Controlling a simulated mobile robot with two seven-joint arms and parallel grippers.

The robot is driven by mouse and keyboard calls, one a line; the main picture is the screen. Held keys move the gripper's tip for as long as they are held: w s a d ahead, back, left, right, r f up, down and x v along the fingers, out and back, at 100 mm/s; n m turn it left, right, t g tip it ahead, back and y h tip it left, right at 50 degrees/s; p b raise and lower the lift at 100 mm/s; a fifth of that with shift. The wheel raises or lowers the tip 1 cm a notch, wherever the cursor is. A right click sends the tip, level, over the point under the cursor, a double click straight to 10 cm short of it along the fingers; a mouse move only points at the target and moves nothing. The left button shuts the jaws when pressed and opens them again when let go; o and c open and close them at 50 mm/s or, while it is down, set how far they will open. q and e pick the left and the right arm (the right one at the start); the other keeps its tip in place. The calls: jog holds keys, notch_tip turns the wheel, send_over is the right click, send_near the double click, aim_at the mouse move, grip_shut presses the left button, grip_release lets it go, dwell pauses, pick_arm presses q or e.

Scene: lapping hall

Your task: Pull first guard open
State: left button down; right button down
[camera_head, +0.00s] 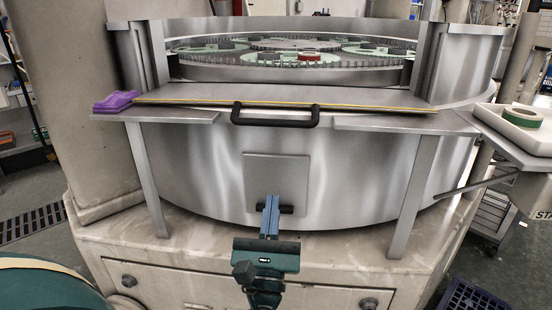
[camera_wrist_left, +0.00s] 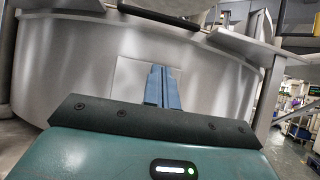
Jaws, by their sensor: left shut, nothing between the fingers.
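The guard (camera_head: 300,96) is a flat metal panel with a yellow edge, lying across the front opening of the round steel machine. Its black bar handle (camera_head: 276,121) sticks out at the front middle. In the left wrist view the handle (camera_wrist_left: 150,13) shows at the top edge. My left gripper (camera_head: 271,208) is shut and empty, below the handle and apart from it, in front of a square plate on the drum wall. Its blue fingers (camera_wrist_left: 162,88) stand together in the left wrist view. My right gripper is not in view.
A purple cloth (camera_head: 116,102) lies on the left end of the ledge. A white tray (camera_head: 510,130) with a green-edged ring is at the right. Behind the guard, the opening shows a toothed ring and discs (camera_head: 290,58). Metal legs (camera_head: 415,210) flank the drum front.

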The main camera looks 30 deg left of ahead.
pick_arm(q)
jog(key=p+x, duration=0.1)
jog(key=x, duration=0.4)
jog(key=p+x, duration=0.2)
jog(key=x, duration=0.3)
jog(key=shift+r, duration=0.35)
notch_tip(320, 180, up, 2)
jog(key=shift+r+p, duration=0.15)
jog(key=shift+p, duration=0.45)
jog(key=shift+w+a+r, duration=0.1)
jog(key=shift+w+r, duration=0.05)
jog(key=shift+r, duration=0.25)
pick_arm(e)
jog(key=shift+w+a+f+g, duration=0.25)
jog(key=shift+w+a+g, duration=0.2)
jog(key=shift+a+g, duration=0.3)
